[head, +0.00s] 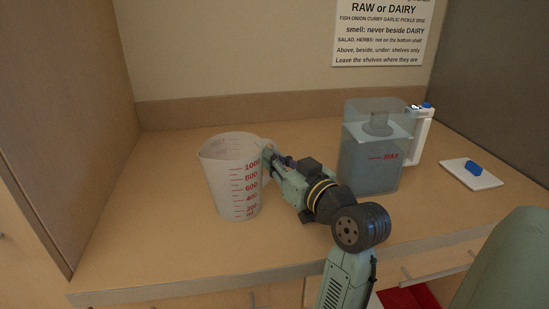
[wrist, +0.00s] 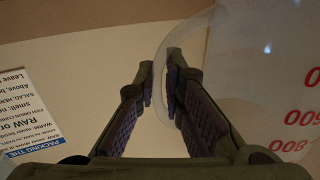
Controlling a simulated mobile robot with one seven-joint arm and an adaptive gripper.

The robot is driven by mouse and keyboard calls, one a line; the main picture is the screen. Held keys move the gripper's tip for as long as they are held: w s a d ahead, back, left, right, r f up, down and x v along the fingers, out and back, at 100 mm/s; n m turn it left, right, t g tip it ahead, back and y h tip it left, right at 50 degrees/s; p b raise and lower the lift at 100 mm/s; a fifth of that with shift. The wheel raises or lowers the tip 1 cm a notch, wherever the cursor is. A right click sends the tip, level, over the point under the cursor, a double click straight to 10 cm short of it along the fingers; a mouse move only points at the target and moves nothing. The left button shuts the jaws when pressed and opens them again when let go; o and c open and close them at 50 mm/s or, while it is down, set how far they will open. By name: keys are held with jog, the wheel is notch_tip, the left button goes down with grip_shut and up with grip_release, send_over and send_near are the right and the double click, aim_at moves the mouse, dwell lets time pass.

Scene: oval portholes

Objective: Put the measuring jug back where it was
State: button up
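The measuring jug (head: 225,185) is a translucent white jug with red markings, upright at the left part of the counter in the head view. I cannot tell whether its base touches the counter. Its handle faces right, toward my gripper (head: 272,160). In the wrist view the jug (wrist: 265,70) fills the right side. Its curved handle passes between the two fingertips of my gripper (wrist: 160,75), one finger inside the loop and one outside. The fingers look closed on the handle, with no clear gap beside it.
A large clear container (head: 365,165) with a MAX mark and white handle stands right of my arm. A white board with a blue item (head: 472,173) lies further right. The wooden counter (head: 150,215) is bare left of the jug. A sign (head: 380,35) hangs behind.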

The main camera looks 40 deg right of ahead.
jog(key=o, duration=0.5)
jog(key=shift+r+p, duration=0.25)
jog(key=shift+p, duration=0.05)
jog(key=s+b, duration=0.1)
jog(key=s, duration=0.3)
jog(key=s+a+b, duration=0.1)
jog(key=s, duration=0.3)
jog(key=s+a+b, duration=0.1)
jog(key=s, duration=0.3)
